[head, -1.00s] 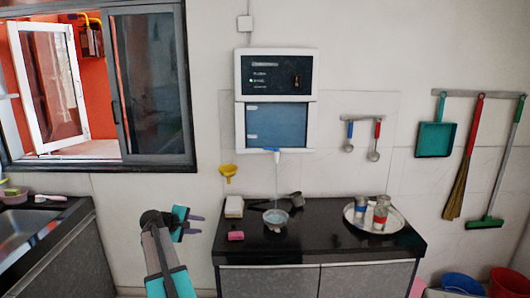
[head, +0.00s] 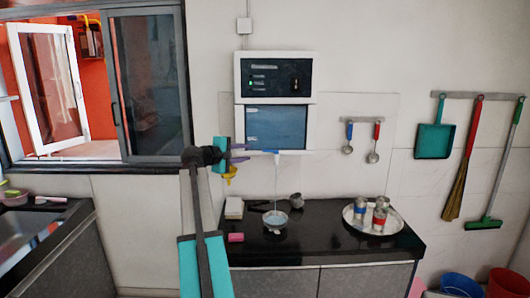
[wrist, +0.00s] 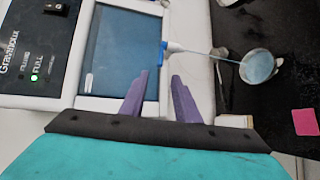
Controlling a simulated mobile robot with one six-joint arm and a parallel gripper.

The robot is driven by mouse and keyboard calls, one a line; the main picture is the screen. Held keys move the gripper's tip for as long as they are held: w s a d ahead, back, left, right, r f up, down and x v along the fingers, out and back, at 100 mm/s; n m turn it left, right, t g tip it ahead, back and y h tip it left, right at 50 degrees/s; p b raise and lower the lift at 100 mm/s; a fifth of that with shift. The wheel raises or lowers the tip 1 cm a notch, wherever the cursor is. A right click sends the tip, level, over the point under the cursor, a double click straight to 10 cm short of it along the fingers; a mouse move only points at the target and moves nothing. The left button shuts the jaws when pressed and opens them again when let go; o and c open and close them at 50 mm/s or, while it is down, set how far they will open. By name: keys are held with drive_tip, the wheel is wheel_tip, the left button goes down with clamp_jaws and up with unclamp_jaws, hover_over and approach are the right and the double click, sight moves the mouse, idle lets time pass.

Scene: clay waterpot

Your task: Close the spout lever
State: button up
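The water purifier (head: 275,90) hangs on the wall. Its spout, with a blue lever (head: 270,152), is at the lower edge. A thin stream of water (head: 276,182) runs from the spout into a bowl (head: 275,229) on the counter. In the wrist view the blue lever (wrist: 162,54) and white spout (wrist: 173,47) lie just beyond my fingertips. My gripper (head: 244,153) is left of the lever at about its height, apart from it. In the wrist view its purple fingers (wrist: 160,76) are open with nothing between them.
A yellow funnel (head: 230,174) hangs on the wall just below my gripper. The black counter (head: 325,240) holds a pink sponge (head: 236,238), a white block (head: 234,208) and a steel tray (head: 415,226) with cups.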

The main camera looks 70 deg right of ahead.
sight(264, 151)
drive_tip(key=p+x, duration=0.3)
drive_tip(key=x, duration=1)
drive_tip(key=shift+s+d+f, duration=0.1)
drive_tip(key=shift+s+d, duration=0.05)
drive_tip(key=shift+d, duration=0.2)
clamp_jaws()
